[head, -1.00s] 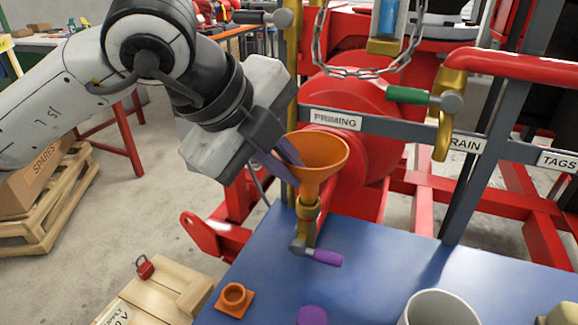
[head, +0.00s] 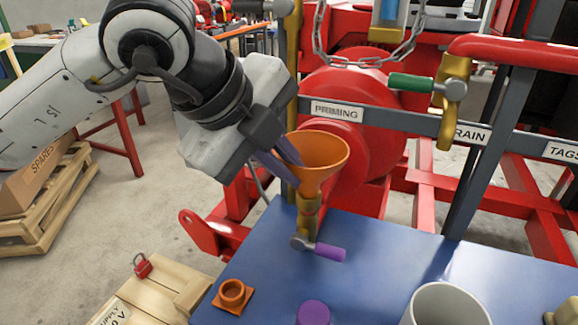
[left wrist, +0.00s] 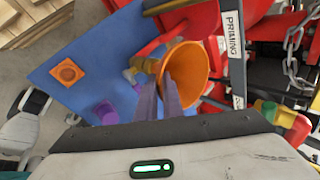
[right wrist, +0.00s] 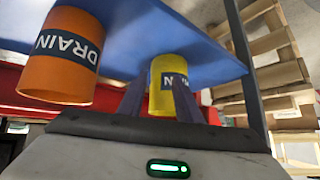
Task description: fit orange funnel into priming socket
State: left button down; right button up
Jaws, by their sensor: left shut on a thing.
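The orange funnel (head: 325,150) is upright with its wide mouth up, above the brass priming socket (head: 308,215) on the blue bench. Its lower end meets the top of the socket; how deep the stem sits inside is hidden. My left gripper (head: 286,158) is shut on the near-left side of the funnel's rim. In the left wrist view the fingers (left wrist: 160,95) overlap the funnel (left wrist: 186,72). The PRIMING label (head: 336,111) is on the grey rail behind. My right gripper (right wrist: 158,95) shows only in the right wrist view, with its fingers apart and nothing visibly held.
A purple-handled valve (head: 328,253) sits at the socket's foot. An orange square-based fitting (head: 233,295), a purple cylinder (head: 313,314) and a white cup (head: 447,304) stand nearer. A chain (head: 368,50) hangs behind. The right wrist view shows orange (right wrist: 60,75) and yellow (right wrist: 165,75) containers.

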pick_arm(q)
jog(key=c, duration=1.8)
grip_release()
